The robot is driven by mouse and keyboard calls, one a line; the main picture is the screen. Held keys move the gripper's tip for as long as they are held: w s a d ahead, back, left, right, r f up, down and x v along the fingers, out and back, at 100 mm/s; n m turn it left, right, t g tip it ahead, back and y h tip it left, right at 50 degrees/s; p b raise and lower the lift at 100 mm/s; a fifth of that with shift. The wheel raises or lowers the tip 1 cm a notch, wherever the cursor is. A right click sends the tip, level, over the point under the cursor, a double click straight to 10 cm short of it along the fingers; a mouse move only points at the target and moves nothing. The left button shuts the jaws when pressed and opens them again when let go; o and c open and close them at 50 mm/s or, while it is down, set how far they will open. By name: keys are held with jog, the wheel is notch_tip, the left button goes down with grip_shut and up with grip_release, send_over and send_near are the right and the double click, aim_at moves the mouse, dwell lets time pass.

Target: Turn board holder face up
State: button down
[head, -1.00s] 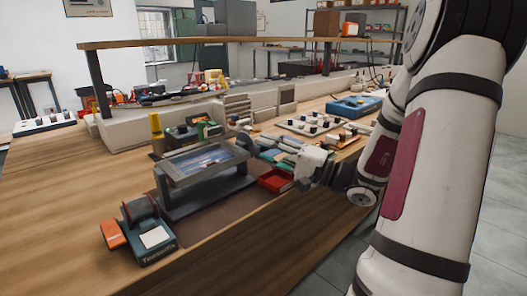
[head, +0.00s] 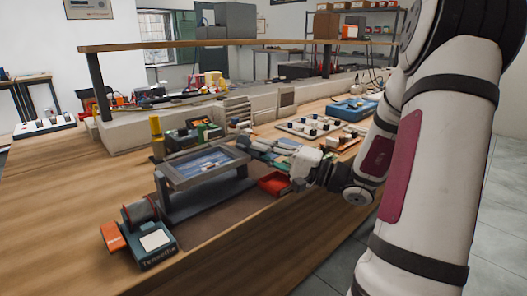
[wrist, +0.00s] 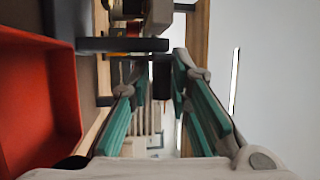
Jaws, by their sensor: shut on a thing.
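The board holder (head: 172,181) is a grey frame on a dark stand, left of the middle in the head view. A blue board (head: 210,163) with pale parts sits inside its frame, and its upper side shows, slightly tilted. My gripper (head: 257,147) reaches in from the right to the holder's right end. In the wrist view its teal fingers (wrist: 160,76) close around a dark piece (wrist: 162,72) at the holder's end, apparently the turning knob. The fingers hide most of that piece in the head view.
A red tray (head: 275,184) lies just under my gripper, and it fills the left of the wrist view (wrist: 38,100). A teal spool unit (head: 150,238) stands at front left. Tools and a white tray of knobs (head: 310,126) crowd the back right. The bench is clear at left.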

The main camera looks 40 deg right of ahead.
jog(key=shift+r+p, duration=0.45)
